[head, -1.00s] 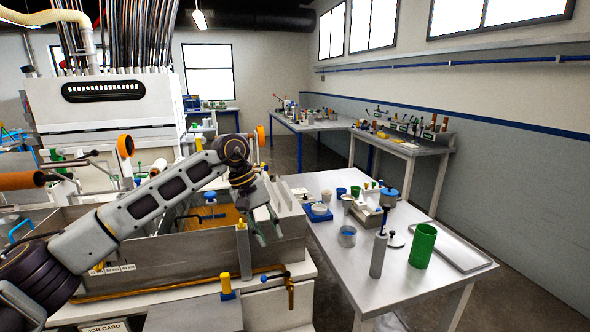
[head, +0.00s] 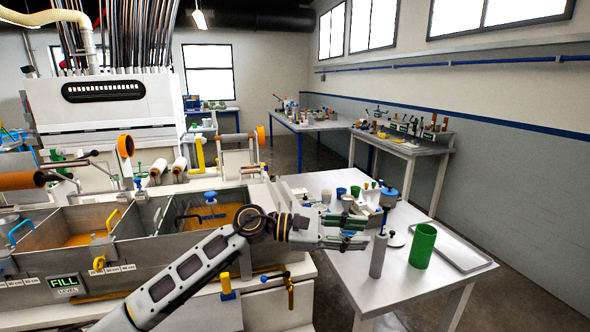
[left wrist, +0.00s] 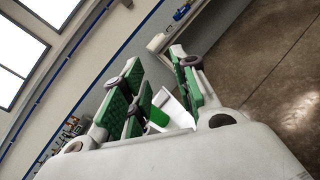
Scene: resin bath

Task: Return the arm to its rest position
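My left gripper (head: 366,232) reaches in from the lower left in the head view, past the resin bath (head: 150,250), and points right over the near part of the white table (head: 335,268). Its two green-padded fingers are apart with a gap between them. In the left wrist view the gripper (left wrist: 165,85) also shows spread fingers. A green and white patch shows between them, apparently the green cup and table beyond; I see nothing gripped. My right gripper is in neither view.
A green cup (head: 423,246) and a metal tray (head: 455,250) are farther right. Small cups and a blue scale stand behind the gripper. The table's front strip is clear.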

